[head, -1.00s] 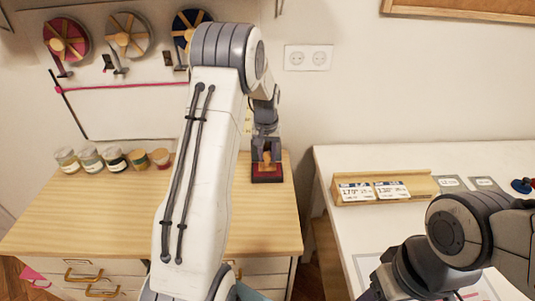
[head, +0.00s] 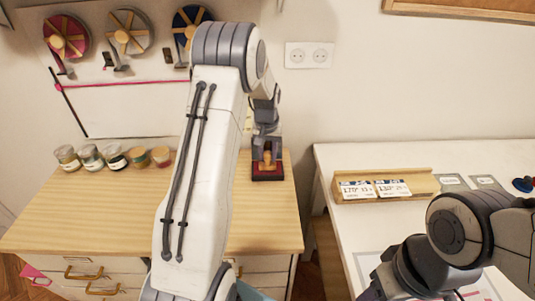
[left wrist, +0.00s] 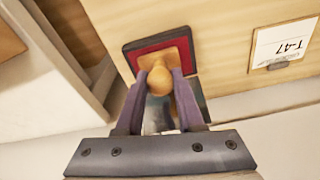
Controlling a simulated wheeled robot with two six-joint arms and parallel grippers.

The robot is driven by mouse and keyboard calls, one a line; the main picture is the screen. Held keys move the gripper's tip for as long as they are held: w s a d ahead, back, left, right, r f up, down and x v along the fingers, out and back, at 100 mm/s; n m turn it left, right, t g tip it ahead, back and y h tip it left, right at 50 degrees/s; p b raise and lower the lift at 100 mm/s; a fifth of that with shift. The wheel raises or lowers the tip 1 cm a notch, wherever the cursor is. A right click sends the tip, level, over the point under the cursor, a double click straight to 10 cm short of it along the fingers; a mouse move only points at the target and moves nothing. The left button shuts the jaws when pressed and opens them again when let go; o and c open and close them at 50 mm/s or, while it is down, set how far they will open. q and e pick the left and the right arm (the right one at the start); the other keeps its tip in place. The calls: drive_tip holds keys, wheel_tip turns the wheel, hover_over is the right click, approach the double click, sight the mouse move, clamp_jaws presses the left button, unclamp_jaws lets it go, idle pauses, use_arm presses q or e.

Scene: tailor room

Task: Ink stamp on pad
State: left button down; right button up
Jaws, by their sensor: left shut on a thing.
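The stamp has a wooden handle with a round knob (left wrist: 159,81) and a flat wooden base. It stands over the red pad in its dark frame (left wrist: 138,52), and its base looks to rest on the red surface. The pad (head: 267,178) lies near the right edge of the wooden cabinet top in the head view. My left gripper (head: 267,155) comes down from above, and its two fingers (left wrist: 156,88) are shut around the stamp's handle. The stamp's underside is hidden. My right arm shows at the lower right, but its fingers are out of view.
Several small jars (head: 115,157) stand at the back left of the wooden cabinet top (head: 100,215). A white table (head: 440,155) is to the right, across a gap, with a wooden card holder (head: 385,187). A labelled tag (left wrist: 285,42) lies beside the pad.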

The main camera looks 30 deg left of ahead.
use_arm(q)
drive_tip(key=shift+f, duration=0.35)
drive_tip(key=shift+s+f+b, duration=0.25)
drive_tip(key=shift+f+b, duration=0.05)
drive_tip(key=shift+f, duration=0.25)
idle(0.8)
drive_tip(key=shift+r, duration=0.1)
drive_tip(key=shift+w+r+p, duration=0.1)
drive_tip(key=shift+r+p, duration=0.4)
drive_tip(key=shift+p, duration=0.1)
drive_tip(key=shift+w+r+p, duration=0.15)
drive_tip(key=shift+r+p, duration=2.2)
drive_tip(key=shift+r, duration=0.75)
